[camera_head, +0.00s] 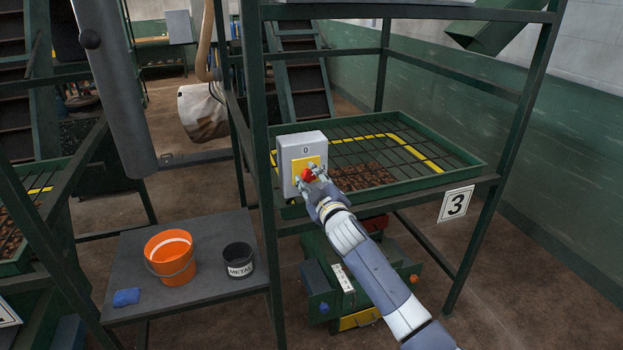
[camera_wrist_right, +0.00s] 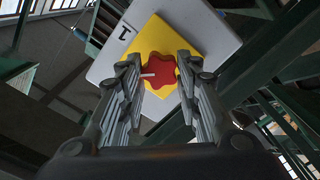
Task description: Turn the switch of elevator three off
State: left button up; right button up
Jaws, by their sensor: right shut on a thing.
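The grey switch box (camera_head: 287,158) of elevator three is mounted on the green frame, with a yellow plate (camera_head: 318,162) and a red knob (camera_head: 307,175) on its front. A "0" shows above the plate. In the right wrist view, the red lobed knob (camera_wrist_right: 160,72) sits between my fingers, and a "1" shows on the box (camera_wrist_right: 100,60) to its upper left. A white mark on the knob points left in that view. My right gripper (camera_head: 309,178) is shut on the knob. My left gripper is out of view.
A sign "3" (camera_head: 456,204) hangs on the frame beside a green grated tray (camera_head: 420,182). At the left, a grey table (camera_head: 205,288) carries an orange bucket (camera_head: 170,258), a dark "METAL" pot (camera_head: 239,261) and a blue cloth (camera_head: 126,297). A bulk bag (camera_head: 203,112) hangs behind.

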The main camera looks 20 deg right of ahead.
jog(key=n, duration=0.4)
jog(key=shift+n, duration=0.4)
jog(key=shift+a+f+n+p, duration=0.15)
jog(key=shift+n+p, duration=0.4)
jog(key=shift+n, duration=1.65)
jog(key=o, duration=1.1)
jog(key=shift+s, duration=0.15)
jog(key=s, duration=1.1)
jog(key=shift+s+d, duration=0.25)
jog(key=shift+s, duration=0.15)
